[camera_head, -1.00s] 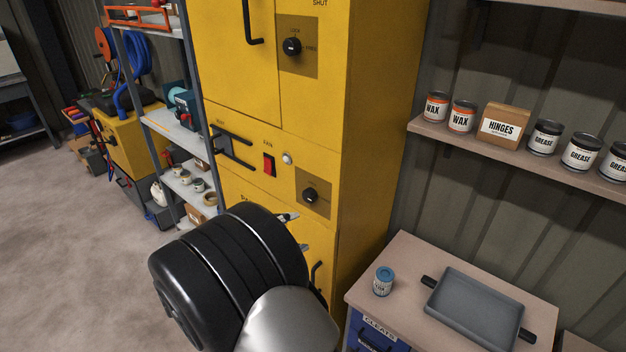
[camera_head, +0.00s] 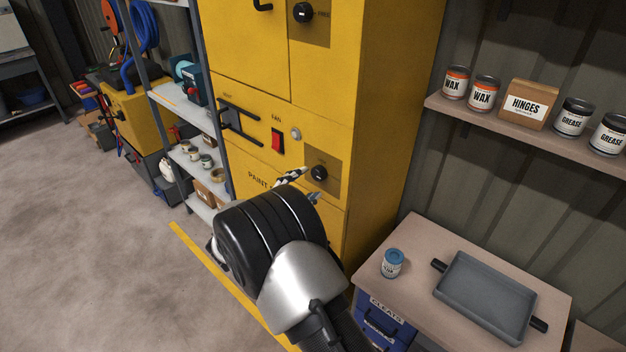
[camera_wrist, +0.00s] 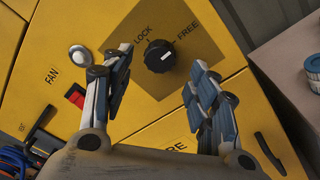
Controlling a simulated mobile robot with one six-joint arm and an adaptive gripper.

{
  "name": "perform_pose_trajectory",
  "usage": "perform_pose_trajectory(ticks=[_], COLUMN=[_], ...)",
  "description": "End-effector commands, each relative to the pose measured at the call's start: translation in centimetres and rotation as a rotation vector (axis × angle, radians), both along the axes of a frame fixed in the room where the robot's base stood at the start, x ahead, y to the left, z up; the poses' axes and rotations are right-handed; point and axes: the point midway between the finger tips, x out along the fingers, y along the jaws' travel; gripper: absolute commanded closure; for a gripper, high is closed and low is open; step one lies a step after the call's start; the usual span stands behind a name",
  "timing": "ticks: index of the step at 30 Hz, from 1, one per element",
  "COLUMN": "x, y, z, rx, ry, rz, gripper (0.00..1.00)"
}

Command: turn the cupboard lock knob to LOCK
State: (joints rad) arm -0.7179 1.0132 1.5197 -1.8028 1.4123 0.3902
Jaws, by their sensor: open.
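The yellow cupboard (camera_head: 400,110) stands in the middle of the head view. Its lower black lock knob (camera_head: 319,173) sits on a brownish square plate (camera_head: 331,160). In the wrist view the knob (camera_wrist: 160,56) has LOCK printed at its upper left and FREE at its upper right. Its white pointer mark is on the right side, towards FREE. My gripper (camera_head: 304,184) is in front of the knob, at the lower left of it in the head view. In the wrist view my gripper (camera_wrist: 162,72) is open, with the knob between and beyond the fingertips. No contact shows.
A red FAN switch (camera_head: 277,140), a round button (camera_head: 295,133) and a black vent handle (camera_head: 240,125) are near the knob. A second knob (camera_head: 303,12) sits higher up. At right, a bench holds a blue-lidded can (camera_head: 392,263) and a grey tray (camera_head: 486,296).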

Motion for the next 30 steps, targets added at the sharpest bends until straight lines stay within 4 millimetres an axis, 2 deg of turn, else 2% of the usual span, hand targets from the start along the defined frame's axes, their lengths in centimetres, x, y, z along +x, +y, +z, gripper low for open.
perform_pose_trajectory(ticks=[3,9,20,30], x=[1.8,3.5,3.8,3.8], y=[-1.3,-2.3,-2.5,-2.5], z=[-0.1,0.0,0.0,0.0], rx=[0.0,0.0,0.0,0.0], ry=[-0.001,0.0,0.0,0.0], rz=[-0.003,-0.001,0.0,0.0], gripper=[0.46,0.46,0.47,0.7])
